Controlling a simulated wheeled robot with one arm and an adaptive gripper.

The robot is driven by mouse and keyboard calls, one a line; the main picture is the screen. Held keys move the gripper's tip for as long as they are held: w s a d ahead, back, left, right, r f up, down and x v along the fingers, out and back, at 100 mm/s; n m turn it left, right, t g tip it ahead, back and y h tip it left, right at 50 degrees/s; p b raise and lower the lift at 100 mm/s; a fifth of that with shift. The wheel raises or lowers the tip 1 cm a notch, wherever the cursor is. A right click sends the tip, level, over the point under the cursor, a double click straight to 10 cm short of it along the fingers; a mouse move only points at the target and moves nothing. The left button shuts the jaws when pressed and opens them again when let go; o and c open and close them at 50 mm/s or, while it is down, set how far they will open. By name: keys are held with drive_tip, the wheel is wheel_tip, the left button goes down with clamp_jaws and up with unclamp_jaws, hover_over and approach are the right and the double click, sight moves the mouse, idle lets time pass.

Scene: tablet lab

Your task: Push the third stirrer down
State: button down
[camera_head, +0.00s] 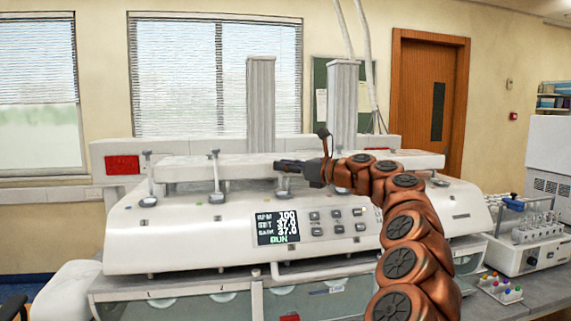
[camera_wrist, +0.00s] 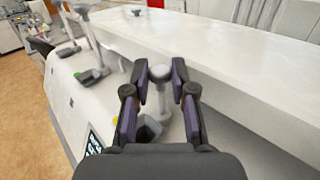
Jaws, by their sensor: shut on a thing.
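The third stirrer (camera_wrist: 160,74) stands upright in the wrist view, with a grey round knob on a pale shaft. It also shows in the head view (camera_head: 283,184), below my gripper, its upper part hidden by the fingers. My gripper (camera_wrist: 160,88) is shut on this stirrer near its top, one dark finger on each side of the shaft. In the head view my gripper (camera_head: 280,165) reaches in from the right, pointing left. The first stirrer (camera_head: 148,178) and the second stirrer (camera_head: 215,178) stand upright to the left, with their knobs raised.
The stirrers belong to a white tester (camera_head: 180,240) with a lit display (camera_head: 277,227). A raised white beam (camera_wrist: 230,65) runs close behind the stirrers. Two grey columns (camera_head: 261,105) rise behind. A bench with a vial rack (camera_head: 537,228) is at right.

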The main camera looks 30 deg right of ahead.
drive_tip(key=shift+d, duration=0.1)
drive_tip(key=c, duration=1)
unclamp_jaws()
drive_tip(key=v, duration=1.2)
